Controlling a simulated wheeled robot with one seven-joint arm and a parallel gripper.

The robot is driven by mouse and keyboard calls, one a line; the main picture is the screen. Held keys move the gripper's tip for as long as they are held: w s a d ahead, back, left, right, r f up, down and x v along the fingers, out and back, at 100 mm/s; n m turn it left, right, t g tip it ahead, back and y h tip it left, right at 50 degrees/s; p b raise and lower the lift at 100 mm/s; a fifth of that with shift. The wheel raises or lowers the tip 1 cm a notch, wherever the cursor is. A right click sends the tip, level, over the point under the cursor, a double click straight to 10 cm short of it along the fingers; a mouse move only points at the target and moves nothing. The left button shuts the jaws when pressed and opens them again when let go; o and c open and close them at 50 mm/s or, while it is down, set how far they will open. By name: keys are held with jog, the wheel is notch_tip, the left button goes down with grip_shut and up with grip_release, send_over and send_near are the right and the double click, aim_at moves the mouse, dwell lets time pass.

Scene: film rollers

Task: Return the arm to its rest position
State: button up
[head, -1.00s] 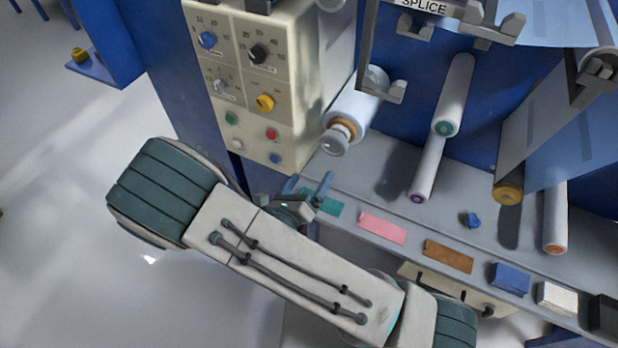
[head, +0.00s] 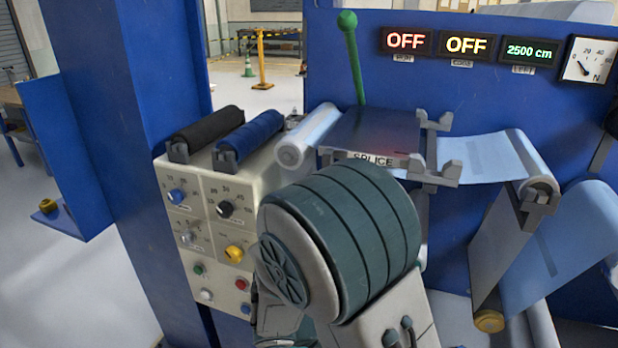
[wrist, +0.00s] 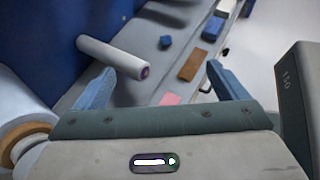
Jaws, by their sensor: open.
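My arm stands in front of the film machine in the head view, its large teal-banded joint covering the lower middle of the picture. My gripper (wrist: 170,92) shows in the wrist view with its two blue fingers wide apart and nothing between them. Beyond the fingers are the grey shelf, a pink patch (wrist: 171,99) and a brown patch (wrist: 191,65). The gripper's fingers are hidden in the head view.
A control panel (head: 215,262) with knobs and buttons is left of my arm. The splice table (head: 375,130) and film web (head: 490,155) are behind it. A white roller (wrist: 112,56) juts out near the left finger. A film roll (wrist: 22,112) is at far left.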

jog(key=s+d+r+m+y, duration=0.1)
jog(key=s+r+m+y, duration=0.3)
jog(key=m, duration=0.6)
jog(key=s+d+r+m+y, duration=0.2)
jog(key=s+r+m+y, duration=0.2)
jog(key=r+m+y, duration=0.3)
jog(key=shift+d+r+m+g+y, duration=0.3)
jog(key=shift+r+m+y, duration=0.15)
jog(key=shift+m, duration=1.35)
